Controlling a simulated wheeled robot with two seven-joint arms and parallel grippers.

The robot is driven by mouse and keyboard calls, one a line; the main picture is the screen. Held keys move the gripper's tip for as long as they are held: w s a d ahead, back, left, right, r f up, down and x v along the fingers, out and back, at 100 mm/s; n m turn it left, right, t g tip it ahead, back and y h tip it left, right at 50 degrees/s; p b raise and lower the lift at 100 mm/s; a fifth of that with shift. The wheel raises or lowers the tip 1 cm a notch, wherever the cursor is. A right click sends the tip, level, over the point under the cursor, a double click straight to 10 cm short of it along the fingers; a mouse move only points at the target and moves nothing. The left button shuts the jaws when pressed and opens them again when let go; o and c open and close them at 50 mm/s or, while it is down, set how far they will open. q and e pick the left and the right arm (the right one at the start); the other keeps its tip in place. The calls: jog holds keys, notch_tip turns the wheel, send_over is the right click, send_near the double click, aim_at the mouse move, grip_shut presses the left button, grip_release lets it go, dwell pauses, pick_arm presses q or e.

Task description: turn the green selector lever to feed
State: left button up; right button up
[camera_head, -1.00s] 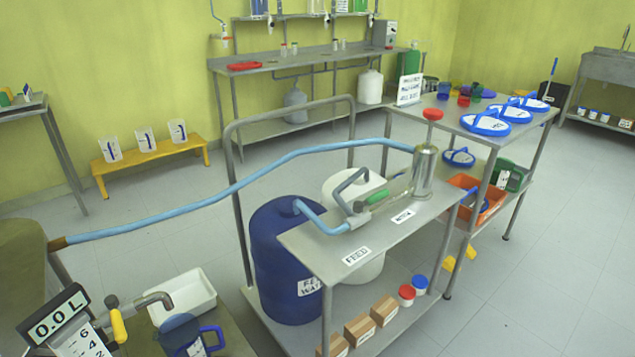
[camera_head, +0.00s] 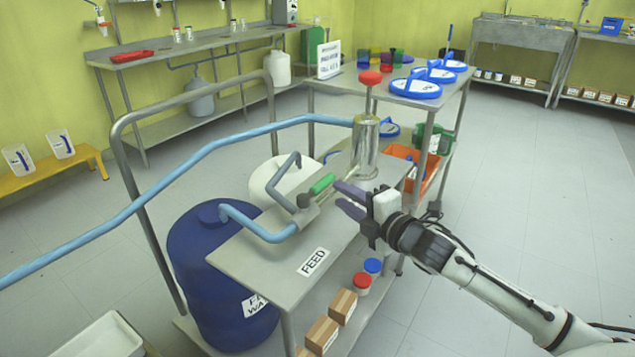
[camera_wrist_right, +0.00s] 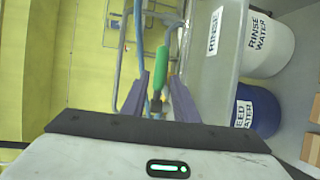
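The green selector lever (camera_head: 322,184) sits on a metal valve (camera_head: 304,200) on the steel bench top. It points right and slightly back, away from the FEED label (camera_head: 313,262). My right gripper (camera_head: 338,193) is open just right of the lever's free end, with its purple fingers apart. In the right wrist view, the green lever (camera_wrist_right: 161,66) shows between and ahead of the fingers of my right gripper (camera_wrist_right: 163,80). I cannot tell whether they touch it. The RINSE label (camera_wrist_right: 215,31) is on the bench top there. My left gripper is out of view.
A metal cylinder with a red knob (camera_head: 366,145) stands close behind the gripper. A blue hose (camera_head: 215,155) runs across to it. A blue drum (camera_head: 215,275) and a white drum (camera_head: 275,182) stand beside the bench. Boxes and jars are on the lower shelf.

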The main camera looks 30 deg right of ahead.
aim_at(326, 186)
jog(key=w, duration=0.3)
jog(key=w+f+b, duration=0.1)
jog(key=w, duration=0.4)
jog(key=shift+w+f, duration=0.2)
jog(key=shift+w, duration=0.2)
jog(key=shift+c, duration=0.3)
grip_shut()
